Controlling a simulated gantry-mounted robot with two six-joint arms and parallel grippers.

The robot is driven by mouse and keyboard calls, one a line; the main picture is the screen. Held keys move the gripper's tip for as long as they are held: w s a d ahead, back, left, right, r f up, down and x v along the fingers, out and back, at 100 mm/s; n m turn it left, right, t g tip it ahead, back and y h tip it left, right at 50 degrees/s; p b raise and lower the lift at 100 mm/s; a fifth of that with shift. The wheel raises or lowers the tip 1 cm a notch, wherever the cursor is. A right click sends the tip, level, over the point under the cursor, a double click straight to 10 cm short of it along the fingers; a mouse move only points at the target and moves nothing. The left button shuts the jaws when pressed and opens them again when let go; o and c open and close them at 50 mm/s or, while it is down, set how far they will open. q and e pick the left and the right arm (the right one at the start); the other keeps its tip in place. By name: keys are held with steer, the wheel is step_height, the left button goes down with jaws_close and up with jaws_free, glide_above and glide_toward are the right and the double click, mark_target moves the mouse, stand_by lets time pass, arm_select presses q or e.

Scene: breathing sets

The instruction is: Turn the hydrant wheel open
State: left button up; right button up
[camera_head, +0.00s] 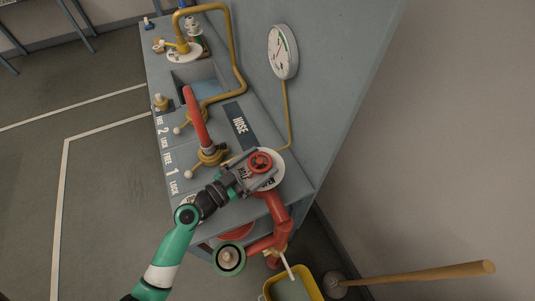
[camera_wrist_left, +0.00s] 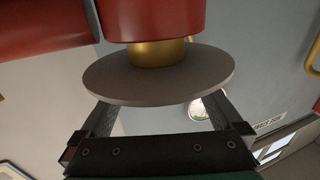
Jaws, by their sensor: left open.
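The red hydrant wheel (camera_head: 261,161) sits over a pale round plate (camera_head: 272,179) with lettering, partly readable as "HALF" and "OPEN", at the bench's near end. My left gripper (camera_head: 254,175) is open at the plate's near-left side, close to the wheel. In the left wrist view the grey underside of a disc (camera_wrist_left: 160,82) joins a brass neck (camera_wrist_left: 157,53) and a red body (camera_wrist_left: 155,18). The fingers reach behind this disc, which hides their tips and the wheel, so contact cannot be told. My right gripper is not in view.
A red lever (camera_head: 196,118) stands on the bench left of the "HOSE" label (camera_head: 239,124). A gauge (camera_head: 283,52) hangs on the wall. Red pipe (camera_head: 276,208) runs below the plate. A yellow bucket (camera_head: 311,276) and wooden handle (camera_head: 430,274) are at lower right. Floor left is clear.

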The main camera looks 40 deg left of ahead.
mark_target(270, 156)
arm_select(q)
steer(key=w, duration=0.3)
steer(key=shift+w+d, duration=0.15)
steer(key=shift+w, duration=0.05)
